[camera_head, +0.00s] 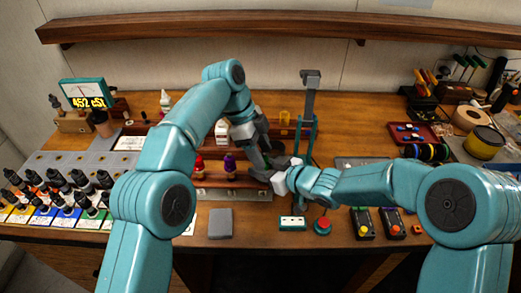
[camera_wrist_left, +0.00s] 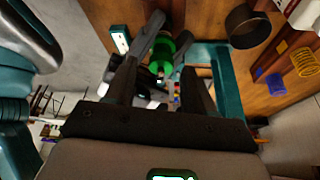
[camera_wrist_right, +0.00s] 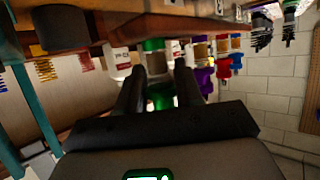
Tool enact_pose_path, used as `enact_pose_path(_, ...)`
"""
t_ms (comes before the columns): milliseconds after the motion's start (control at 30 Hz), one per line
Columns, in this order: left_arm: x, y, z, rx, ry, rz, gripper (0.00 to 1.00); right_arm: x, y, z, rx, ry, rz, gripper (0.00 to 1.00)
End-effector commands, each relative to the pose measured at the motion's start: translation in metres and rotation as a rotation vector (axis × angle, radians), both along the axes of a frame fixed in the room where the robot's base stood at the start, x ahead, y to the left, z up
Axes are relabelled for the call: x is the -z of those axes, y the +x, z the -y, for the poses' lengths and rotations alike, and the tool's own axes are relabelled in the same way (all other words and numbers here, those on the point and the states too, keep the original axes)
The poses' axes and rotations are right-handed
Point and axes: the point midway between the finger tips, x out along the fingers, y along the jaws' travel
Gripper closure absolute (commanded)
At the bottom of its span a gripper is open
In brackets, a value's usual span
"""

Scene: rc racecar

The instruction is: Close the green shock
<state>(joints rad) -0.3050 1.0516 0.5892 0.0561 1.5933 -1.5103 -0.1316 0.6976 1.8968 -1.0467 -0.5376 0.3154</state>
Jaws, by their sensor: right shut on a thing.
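The green shock is hidden behind my grippers in the head view. In the left wrist view its green body (camera_wrist_left: 164,50) shows beyond and between the fingers of my left gripper (camera_wrist_left: 172,80). These fingers are apart, with a gap between them. In the right wrist view green parts of the shock (camera_wrist_right: 160,98) lie between the fingers of my right gripper (camera_wrist_right: 158,80), which is shut on it. In the head view my left gripper (camera_head: 262,158) is just above my right gripper (camera_head: 268,178), close to the shock stand (camera_head: 232,195).
A red shock (camera_head: 198,166) and a purple shock (camera_head: 230,166) stand left of the grippers. A teal press-like frame (camera_head: 308,125) rises just behind on the right. Dark bottles (camera_head: 55,180) fill the left side. A red button (camera_head: 323,225) and small boxes (camera_head: 362,222) lie along the front edge.

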Motion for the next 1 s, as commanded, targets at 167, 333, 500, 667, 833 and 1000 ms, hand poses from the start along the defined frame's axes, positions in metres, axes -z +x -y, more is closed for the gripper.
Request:
enact_pose_path(167,0.000,0.000,0.000,0.000,0.000,0.000,0.17,0.000,0.000,0.000,0.000,0.001,0.001,1.00)
enact_pose_path(333,0.000,0.000,0.000,0.000,0.000,0.000,0.17,0.000,0.000,0.000,0.000,0.000,0.001,0.58)
enact_pose_path(500,0.000,0.000,0.000,0.000,0.000,0.000,0.17,0.000,0.000,0.000,0.000,0.001,0.001,0.35)
enact_pose_path(667,0.000,0.000,0.000,0.000,0.000,0.000,0.17,0.000,0.000,0.000,0.000,0.001,0.001,0.35)
enact_pose_path(833,0.002,0.000,0.000,-0.001,0.000,0.000,0.17,-0.005,-0.006,0.009,0.002,0.001,0.002,0.35)
enact_pose_path(1000,0.004,0.000,0.000,-0.001,0.000,0.000,0.17,-0.019,-0.027,0.034,0.005,0.000,0.003,0.35)
